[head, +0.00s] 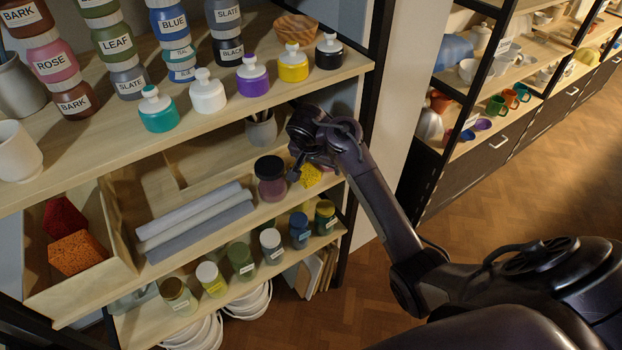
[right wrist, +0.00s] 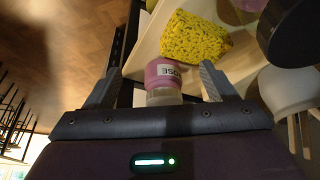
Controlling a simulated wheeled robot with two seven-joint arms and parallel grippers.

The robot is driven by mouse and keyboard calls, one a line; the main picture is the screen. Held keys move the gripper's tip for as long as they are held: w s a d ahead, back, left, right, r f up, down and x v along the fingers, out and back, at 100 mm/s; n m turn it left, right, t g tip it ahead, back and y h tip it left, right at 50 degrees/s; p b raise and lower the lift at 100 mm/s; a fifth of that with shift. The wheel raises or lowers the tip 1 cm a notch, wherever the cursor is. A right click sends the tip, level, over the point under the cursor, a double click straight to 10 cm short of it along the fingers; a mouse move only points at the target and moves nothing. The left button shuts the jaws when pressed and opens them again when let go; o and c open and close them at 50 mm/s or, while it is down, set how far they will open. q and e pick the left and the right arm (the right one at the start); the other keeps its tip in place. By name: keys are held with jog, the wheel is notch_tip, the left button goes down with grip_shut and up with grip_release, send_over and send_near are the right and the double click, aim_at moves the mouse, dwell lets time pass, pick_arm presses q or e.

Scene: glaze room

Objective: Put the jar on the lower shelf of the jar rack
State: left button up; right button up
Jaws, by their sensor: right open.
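A pink jar (right wrist: 163,75) with a ROSE label and a pale lid shows between the fingers of my right gripper (right wrist: 160,85) in the right wrist view. The fingers stand apart, and I cannot tell whether they touch it. In the head view my right gripper (head: 305,165) is at the right end of the middle shelf, and I cannot make this jar out there. The jar rack's lower shelf (head: 222,297) carries a row of several small labelled jars, such as a white-lidded one (head: 271,245) and a blue one (head: 299,230). My left gripper is not in view.
A mauve jar with a dark lid (head: 271,190) and a yellow sponge (right wrist: 195,38) are close to my right gripper. A grey brush pot (head: 261,130) stands behind. Grey rolls (head: 200,225) lie to the left. The top shelf (head: 215,125) overhangs them.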

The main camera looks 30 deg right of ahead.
jog(key=s+a, duration=0.1)
jog(key=a, duration=0.1)
jog(key=s+a+b, duration=0.1)
jog(key=s+a, duration=0.1)
jog(key=shift+s+a, duration=0.1)
jog(key=shift+s, duration=0.05)
dwell(0.4)
